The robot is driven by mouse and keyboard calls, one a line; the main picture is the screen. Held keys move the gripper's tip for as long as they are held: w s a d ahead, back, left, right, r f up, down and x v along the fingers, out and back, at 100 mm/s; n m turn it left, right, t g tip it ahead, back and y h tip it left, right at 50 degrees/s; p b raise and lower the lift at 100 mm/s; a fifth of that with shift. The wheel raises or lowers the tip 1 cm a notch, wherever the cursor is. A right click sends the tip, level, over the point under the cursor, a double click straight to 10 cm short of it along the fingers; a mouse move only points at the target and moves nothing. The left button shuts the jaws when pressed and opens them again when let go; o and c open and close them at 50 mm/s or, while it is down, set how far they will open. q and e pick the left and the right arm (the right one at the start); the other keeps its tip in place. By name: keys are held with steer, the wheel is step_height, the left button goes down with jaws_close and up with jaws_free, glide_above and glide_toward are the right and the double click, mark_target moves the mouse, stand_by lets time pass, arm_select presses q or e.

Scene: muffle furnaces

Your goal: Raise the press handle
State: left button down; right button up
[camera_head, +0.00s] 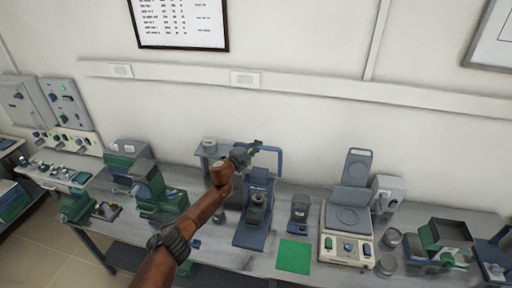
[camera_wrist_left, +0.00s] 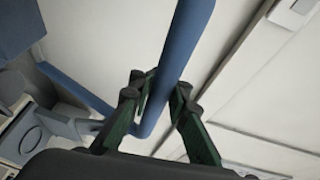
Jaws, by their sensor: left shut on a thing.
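The blue press (camera_head: 250,238) stands on the bench near the middle of the head view. Its blue handle (camera_head: 280,160) rises above the press as a bent bar, with its top end toward the left. My left gripper (camera_head: 256,147) is at the top of this handle. In the left wrist view the blue handle (camera_wrist_left: 183,45) runs between the dark green fingers of my left gripper (camera_wrist_left: 160,82), which are shut on it. The exact finger contact is partly hidden. My right gripper is not in view.
Green machines (camera_head: 150,185) stand left of the press. The wall (camera_head: 320,130) is behind the bench; the space above the bench is mostly clear.

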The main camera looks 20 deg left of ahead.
arm_select(q)
steer(key=shift+w+a+r, duration=0.1)
steer(key=shift+a+r, duration=0.05)
steer(key=shift+r, duration=0.25)
steer(key=c, duration=1.9)
jaws_free()
steer(key=shift+s, duration=0.2)
steer(key=shift+o, duration=0.3)
steer(key=shift+f, duration=0.15)
steer(key=shift+f, duration=0.1)
steer(key=v, duration=1.2)
